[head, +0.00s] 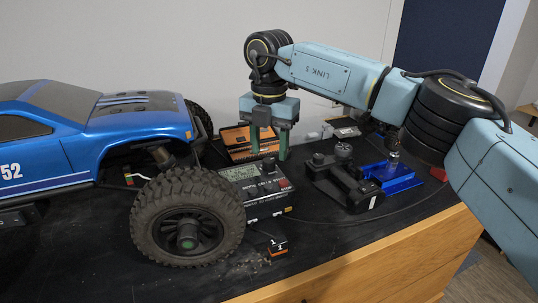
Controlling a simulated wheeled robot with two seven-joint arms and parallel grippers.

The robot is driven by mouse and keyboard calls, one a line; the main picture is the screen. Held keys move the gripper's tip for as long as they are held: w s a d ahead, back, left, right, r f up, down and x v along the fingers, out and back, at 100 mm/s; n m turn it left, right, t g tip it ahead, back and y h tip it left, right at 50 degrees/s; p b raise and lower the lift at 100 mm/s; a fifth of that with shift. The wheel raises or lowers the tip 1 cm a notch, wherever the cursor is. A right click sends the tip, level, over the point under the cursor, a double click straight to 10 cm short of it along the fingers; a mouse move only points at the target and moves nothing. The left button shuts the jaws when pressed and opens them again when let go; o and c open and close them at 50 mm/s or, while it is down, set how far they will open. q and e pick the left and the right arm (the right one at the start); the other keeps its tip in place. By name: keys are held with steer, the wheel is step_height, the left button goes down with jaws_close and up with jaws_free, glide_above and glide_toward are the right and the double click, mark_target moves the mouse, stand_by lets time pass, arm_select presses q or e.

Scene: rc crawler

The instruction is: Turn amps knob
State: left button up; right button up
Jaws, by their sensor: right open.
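The charger (262,199) is a small dark box with a lit display (237,173) on its top, standing on the black bench top behind the truck's front wheel. A black knob (269,164) stands up at its far right part; I take this as the amps knob, as the labels are too small to read. My right gripper (269,152) points down with its fingers apart, one on each side of the space just above and around the knob. I cannot tell whether the fingers touch it. My left gripper is not in view.
A blue RC truck (130,130) with a big black tire (188,217) fills the left. An orange case (238,139) lies behind the charger. A black transmitter (345,180) and a blue metal stand (395,178) are to the right. A small connector (277,245) lies in front.

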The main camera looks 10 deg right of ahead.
mark_target(269, 163)
steer(key=shift+f, duration=1.3)
steer(key=shift+c, duration=0.6)
steer(key=c, duration=0.9)
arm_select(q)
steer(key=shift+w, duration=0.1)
